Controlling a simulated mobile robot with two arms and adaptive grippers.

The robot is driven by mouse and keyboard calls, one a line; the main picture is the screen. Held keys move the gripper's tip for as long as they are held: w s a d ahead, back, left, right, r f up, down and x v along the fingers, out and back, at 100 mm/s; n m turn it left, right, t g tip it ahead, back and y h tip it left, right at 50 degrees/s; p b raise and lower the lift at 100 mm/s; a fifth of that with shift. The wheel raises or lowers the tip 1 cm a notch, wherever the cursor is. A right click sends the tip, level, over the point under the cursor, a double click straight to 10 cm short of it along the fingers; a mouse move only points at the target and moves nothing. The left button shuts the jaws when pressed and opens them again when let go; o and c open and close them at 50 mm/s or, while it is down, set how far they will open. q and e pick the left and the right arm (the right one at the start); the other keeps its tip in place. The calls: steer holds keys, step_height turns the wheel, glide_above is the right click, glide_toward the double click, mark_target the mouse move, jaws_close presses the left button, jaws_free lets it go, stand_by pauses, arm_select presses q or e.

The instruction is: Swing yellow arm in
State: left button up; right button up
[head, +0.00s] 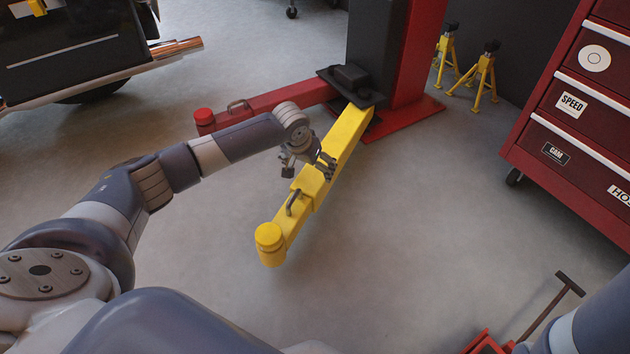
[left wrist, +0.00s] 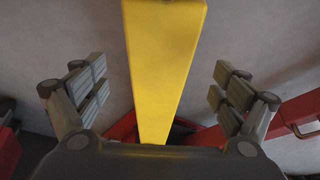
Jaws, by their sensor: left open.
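The yellow lift arm (head: 342,145) extends from the base of the lift post toward me and slightly left. It has a small handle (head: 292,201) and a round yellow pad (head: 268,236) at its free end. My left gripper (head: 307,167) is open at the arm's middle, on the post side of the handle. In the left wrist view, the yellow arm (left wrist: 163,60) runs between the spread fingers of my left gripper (left wrist: 158,78), with a gap on each side. It is not gripped. My right gripper is out of view.
A red lift arm (head: 270,100) with a red pad reaches left from the dark and red post (head: 405,60). A red tool cabinet (head: 575,120) stands right, and yellow jack stands (head: 483,75) behind. A red jack with a handle (head: 553,310) lies bottom right. Floor around the yellow arm is clear.

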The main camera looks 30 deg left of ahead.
mark_target(314, 174)
arm_select(q)
steer(key=shift+b+x, duration=2.4)
steer(key=shift+x, duration=1.05)
steer(key=c, duration=1.5)
steer(key=shift+r, duration=0.1)
